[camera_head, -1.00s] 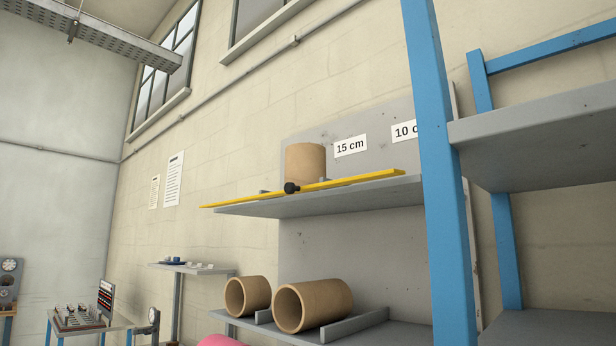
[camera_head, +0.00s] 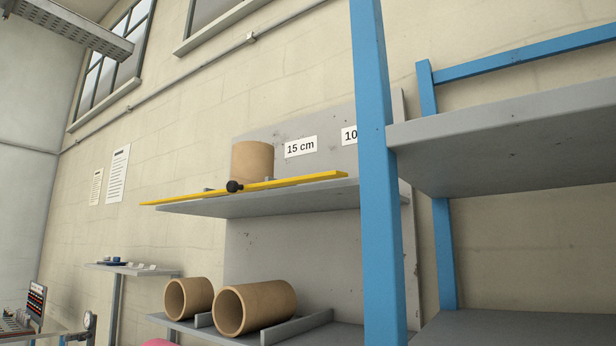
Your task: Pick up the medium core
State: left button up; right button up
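Three tan hollow cores show on a grey rack. One core (camera_head: 252,162) stands upright on the upper shelf, left of a "15 cm" label. On the lower shelf, a smaller-looking core (camera_head: 196,297) lies on its side at left. A larger-looking core (camera_head: 268,303) lies on its side to its right. The open ends of both lying cores face the lower left. I cannot tell for sure which core is the medium one. Neither of my grippers is in view.
A yellow bar (camera_head: 300,181) with a black knob (camera_head: 234,186) runs along the upper shelf's front. A blue post (camera_head: 378,200) stands in front at right and partly hides a second label. Grey dividers (camera_head: 307,326) flank the lying cores. A small wall shelf (camera_head: 131,269) is at left.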

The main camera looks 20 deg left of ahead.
aim_at(252, 160)
jog(key=j+z, duration=0.9)
jog(key=j, duration=0.25)
jog(key=k+j+z, duration=0.15)
jog(key=j, duration=0.3)
jog(key=k+j, duration=0.1)
jog(key=j, duration=0.35)
jog(key=k+j+z, duration=0.1)
jog(key=j, duration=0.3)
